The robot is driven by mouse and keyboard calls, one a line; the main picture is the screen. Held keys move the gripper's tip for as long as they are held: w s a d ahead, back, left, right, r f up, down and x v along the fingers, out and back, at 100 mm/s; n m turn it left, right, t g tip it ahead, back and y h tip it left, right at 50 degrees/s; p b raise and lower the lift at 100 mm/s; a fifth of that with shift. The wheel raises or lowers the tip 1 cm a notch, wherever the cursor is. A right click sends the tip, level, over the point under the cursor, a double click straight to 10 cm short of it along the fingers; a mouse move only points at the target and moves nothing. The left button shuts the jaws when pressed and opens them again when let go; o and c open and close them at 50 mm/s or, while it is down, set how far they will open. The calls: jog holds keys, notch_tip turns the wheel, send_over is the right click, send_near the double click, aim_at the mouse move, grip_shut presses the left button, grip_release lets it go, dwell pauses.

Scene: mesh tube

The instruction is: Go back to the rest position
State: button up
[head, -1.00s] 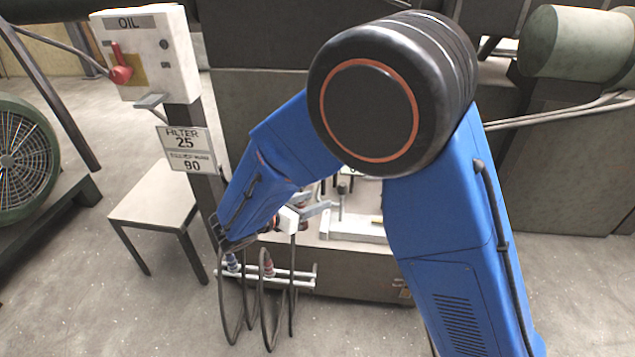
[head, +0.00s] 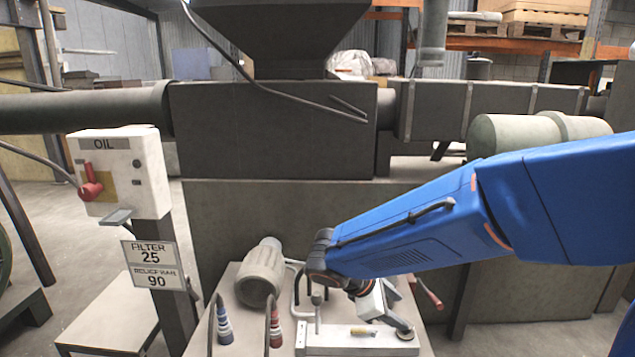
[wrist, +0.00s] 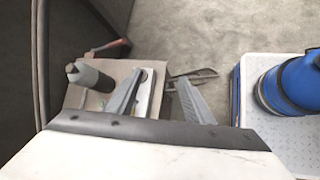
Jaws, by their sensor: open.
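My gripper (head: 378,305) hangs at the end of my blue arm, over the right part of the grey bench (head: 235,335) in the head view. Its white body shows there, but its fingers are hard to make out. In the wrist view the two grey fingers (wrist: 162,78) are spread apart with nothing held between them. Below them lie the bench edge and a pale plate, with the floor beyond. I cannot tell the exact height of the fingers above the bench.
The bench carries a grey ribbed cylinder (head: 261,272), a white block (head: 340,342) and two hose fittings, blue (head: 224,325) and red (head: 275,330). The OIL box (head: 120,170) stands on a post at left. A large dark machine (head: 270,130) blocks the back.

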jog(key=s+d+r+m+y, duration=0.2)
jog(key=s+d+m+y, duration=0.2)
jog(key=s+m, duration=0.4)
jog(key=s+d+r+m+t+y, duration=0.1)
jog(key=s+d+r+m+y, duration=0.1)
jog(key=s+d+m, duration=0.5)
jog(key=s+m+y, duration=0.1)
jog(key=s, duration=0.3)
jog(key=shift+s+r+m+t+y, duration=0.2)
jog(key=shift+r+m+t+y, duration=0.1)
jog(key=shift+m+y, duration=0.1)
